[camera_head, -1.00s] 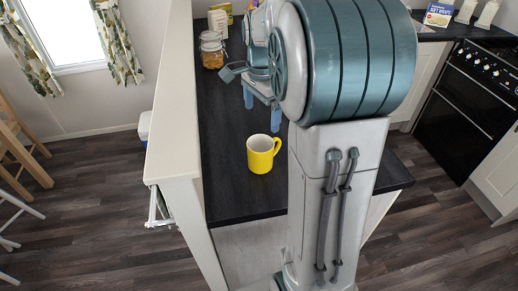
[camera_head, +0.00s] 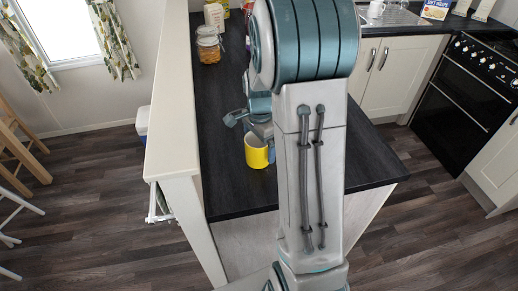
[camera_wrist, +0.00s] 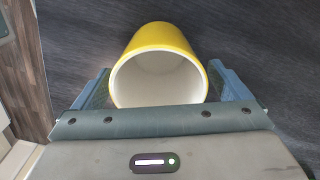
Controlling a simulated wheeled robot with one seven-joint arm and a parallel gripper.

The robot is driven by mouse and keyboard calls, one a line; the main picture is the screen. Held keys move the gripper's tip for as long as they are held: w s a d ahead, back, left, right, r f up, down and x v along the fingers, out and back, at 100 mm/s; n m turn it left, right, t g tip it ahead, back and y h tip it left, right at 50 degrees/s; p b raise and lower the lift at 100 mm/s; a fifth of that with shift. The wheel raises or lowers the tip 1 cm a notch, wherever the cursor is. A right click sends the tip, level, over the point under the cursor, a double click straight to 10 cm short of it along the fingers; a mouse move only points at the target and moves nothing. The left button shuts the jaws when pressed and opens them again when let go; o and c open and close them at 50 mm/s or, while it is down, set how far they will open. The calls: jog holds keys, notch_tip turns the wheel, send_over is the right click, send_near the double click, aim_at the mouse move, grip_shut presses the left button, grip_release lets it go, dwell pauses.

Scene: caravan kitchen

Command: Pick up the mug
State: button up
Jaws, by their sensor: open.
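The yellow mug (camera_head: 257,155) with a white inside stands on the dark counter, partly hidden by my arm in the head view. In the wrist view the mug (camera_wrist: 176,37) lies straight ahead, its open rim facing the camera. My gripper (camera_wrist: 160,85) is open, with one blue-grey finger at each side of the mug's rim. Whether the fingers touch the mug cannot be told. The mug's handle is not visible in either current view. In the head view the gripper is mostly hidden behind my arm.
The dark counter (camera_head: 225,185) has a pale raised edge (camera_head: 175,120) along its left. The black oven (camera_head: 462,95) and a sink unit are at the right. The counter around the mug is otherwise clear.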

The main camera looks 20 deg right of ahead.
jog(key=c, duration=1.4)
